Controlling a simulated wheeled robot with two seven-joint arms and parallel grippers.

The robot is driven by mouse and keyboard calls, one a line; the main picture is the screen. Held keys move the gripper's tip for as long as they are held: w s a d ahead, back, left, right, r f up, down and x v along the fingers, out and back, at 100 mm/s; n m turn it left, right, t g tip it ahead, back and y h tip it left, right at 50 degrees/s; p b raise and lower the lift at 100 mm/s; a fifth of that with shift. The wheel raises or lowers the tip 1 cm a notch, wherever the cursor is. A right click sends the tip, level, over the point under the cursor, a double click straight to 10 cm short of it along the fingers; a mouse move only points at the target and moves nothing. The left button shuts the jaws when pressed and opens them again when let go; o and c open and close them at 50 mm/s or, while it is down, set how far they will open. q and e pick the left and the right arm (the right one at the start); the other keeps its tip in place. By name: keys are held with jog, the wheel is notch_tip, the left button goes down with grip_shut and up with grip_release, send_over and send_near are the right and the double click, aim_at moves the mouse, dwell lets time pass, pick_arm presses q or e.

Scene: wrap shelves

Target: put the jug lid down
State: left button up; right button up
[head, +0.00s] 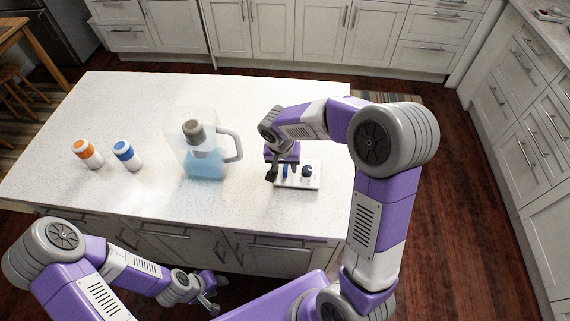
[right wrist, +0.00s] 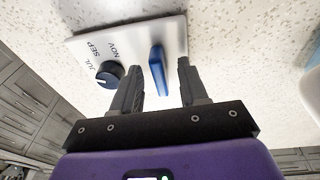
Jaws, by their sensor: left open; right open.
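The jug lid (head: 312,183) is a flat white plate with a dark blue dial, month letters and an upright blue grip. It appears to lie flat on the counter, right of the jug. The lid (right wrist: 172,30) also shows in the right wrist view. My right gripper (head: 278,174) is open over it. Its fingers (right wrist: 160,80) are apart on either side of the blue grip (right wrist: 157,70); I cannot tell whether they touch it. The clear jug (head: 205,165) stands without the lid, with blue water and a grey-topped insert. My left gripper (head: 210,292) is open and empty, low before the counter.
Two white bottles, one with an orange cap (head: 82,147) and one with a blue cap (head: 122,148), stand left of the jug. The speckled counter (head: 110,100) is otherwise mostly clear. The jug's handle (head: 236,145) points right, towards the lid.

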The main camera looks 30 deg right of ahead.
notch_tip(320, 180, up, 12)
jog(key=s+a+p, duration=0.1)
jog(key=p, duration=0.1)
jog(key=shift+a, duration=0.35)
dwell(0.3)
